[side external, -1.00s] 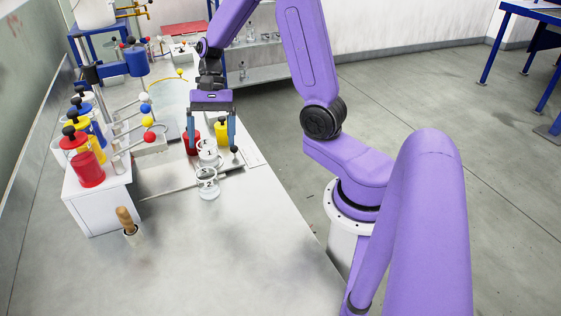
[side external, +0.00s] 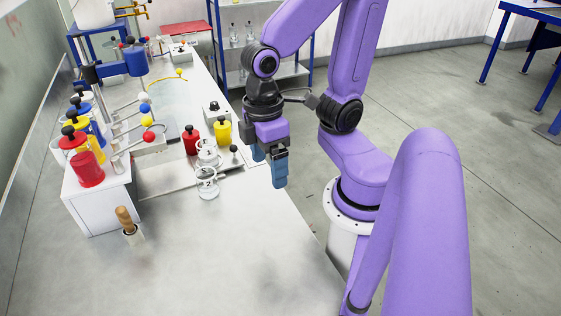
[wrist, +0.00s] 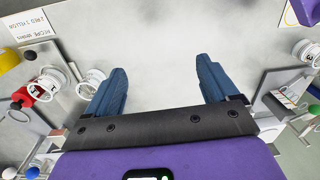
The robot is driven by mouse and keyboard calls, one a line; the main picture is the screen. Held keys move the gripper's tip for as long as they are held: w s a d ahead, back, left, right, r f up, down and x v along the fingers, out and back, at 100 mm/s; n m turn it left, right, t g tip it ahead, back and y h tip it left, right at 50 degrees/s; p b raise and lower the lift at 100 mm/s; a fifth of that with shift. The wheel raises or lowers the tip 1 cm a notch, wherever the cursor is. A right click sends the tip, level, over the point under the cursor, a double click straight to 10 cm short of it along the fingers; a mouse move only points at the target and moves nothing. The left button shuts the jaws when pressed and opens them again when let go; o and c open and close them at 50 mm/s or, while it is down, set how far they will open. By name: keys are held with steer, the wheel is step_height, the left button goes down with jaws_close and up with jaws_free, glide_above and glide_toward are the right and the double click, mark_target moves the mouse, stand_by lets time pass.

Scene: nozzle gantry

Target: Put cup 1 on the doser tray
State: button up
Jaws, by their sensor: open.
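Cup 1 (side external: 208,155), a clear cup marked "1", stands upright on the bench side of the dispensing station. Cup 2 (side external: 206,184), marked "2", stands just in front of it. My gripper (side external: 268,166) is open and empty, to the right of both cups near the bench's right edge, and apart from them. In the wrist view my gripper (wrist: 162,66) has bare bench between its fingers. The doser with its colored bottles and ball-ended levers stands at left. I cannot clearly tell which surface there is its tray.
A red bottle (side external: 191,140) and a yellow bottle (side external: 222,132) stand close behind cup 1. A wooden-handled tool (side external: 127,221) stands at the front left. The front of the bench (side external: 225,260) is clear. A shelf rack (side external: 262,75) stands behind.

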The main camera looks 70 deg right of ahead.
steer(key=s+n, duration=0.2)
steer(key=n, duration=0.1)
steer(key=shift+s+r+t, duration=0.15)
steer(key=shift+s+t, duration=0.1)
steer(key=shift+t, duration=0.15)
steer(key=shift+c, duration=0.3)
stand_by(0.6)
